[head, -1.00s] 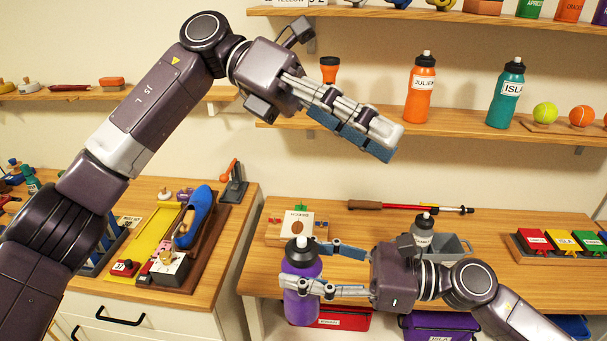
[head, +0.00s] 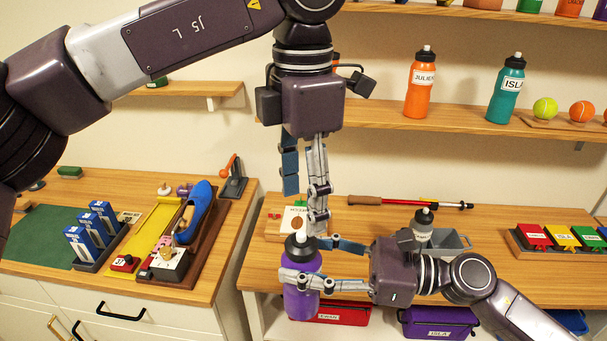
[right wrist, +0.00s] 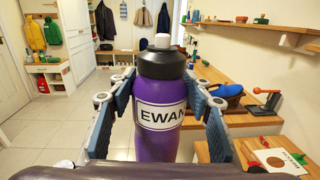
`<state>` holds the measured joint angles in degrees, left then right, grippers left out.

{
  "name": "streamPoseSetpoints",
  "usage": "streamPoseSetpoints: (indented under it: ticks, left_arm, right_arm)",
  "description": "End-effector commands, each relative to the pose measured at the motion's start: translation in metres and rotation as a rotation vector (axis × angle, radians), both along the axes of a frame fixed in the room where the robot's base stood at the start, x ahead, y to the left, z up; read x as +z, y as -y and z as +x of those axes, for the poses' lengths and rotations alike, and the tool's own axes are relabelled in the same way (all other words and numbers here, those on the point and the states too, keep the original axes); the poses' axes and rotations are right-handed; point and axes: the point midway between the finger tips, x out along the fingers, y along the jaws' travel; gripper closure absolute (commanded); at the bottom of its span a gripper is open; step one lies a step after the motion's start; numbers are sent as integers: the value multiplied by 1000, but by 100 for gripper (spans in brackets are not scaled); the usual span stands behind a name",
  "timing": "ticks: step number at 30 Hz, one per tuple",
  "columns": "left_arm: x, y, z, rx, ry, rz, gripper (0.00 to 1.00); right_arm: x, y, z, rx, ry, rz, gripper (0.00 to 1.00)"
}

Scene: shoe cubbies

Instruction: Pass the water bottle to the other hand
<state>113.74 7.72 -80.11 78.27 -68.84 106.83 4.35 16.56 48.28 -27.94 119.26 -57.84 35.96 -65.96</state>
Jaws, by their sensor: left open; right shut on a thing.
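The purple water bottle (head: 301,300) has a black cap and white spout. It stands upright in my right gripper (head: 312,264), held at the front edge of the right bench. In the right wrist view the bottle (right wrist: 158,142) shows a label reading "EWAN", with a finger pad on each side. My left gripper (head: 304,205) is open and empty. It points straight down, its fingertips just above the bottle's cap and apart from each other. Whether a left finger touches the cap is unclear.
An orange bottle (head: 420,87) and a teal bottle (head: 506,92) stand on the shelf. Red (head: 343,312) and purple (head: 440,322) bins sit below.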

Motion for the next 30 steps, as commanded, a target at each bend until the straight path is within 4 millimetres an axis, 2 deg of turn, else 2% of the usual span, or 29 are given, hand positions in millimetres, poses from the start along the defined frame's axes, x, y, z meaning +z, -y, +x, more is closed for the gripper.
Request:
streamPoseSetpoints:
  ticks: [1,6,12,18,25,30]
  left_arm:
    - [-11,0,-1,-3,-3,1,43]
    - [-43,0,-1,-1,-3,-1,43]
    - [-68,0,-1,-3,-2,-2,43]
    - [-78,0,0,-1,-2,-3,43]
    - [-78,0,0,-1,-2,-3,43]
    - [-78,1,0,-2,-2,-3,61]
  right_arm:
    - [2,0,0,0,2,3,100]
    - [2,0,0,0,2,3,100]
    - [2,0,0,0,2,3,100]
    - [2,0,0,0,2,3,100]
    - [2,0,0,0,2,3,100]
    - [2,0,0,0,2,3,100]
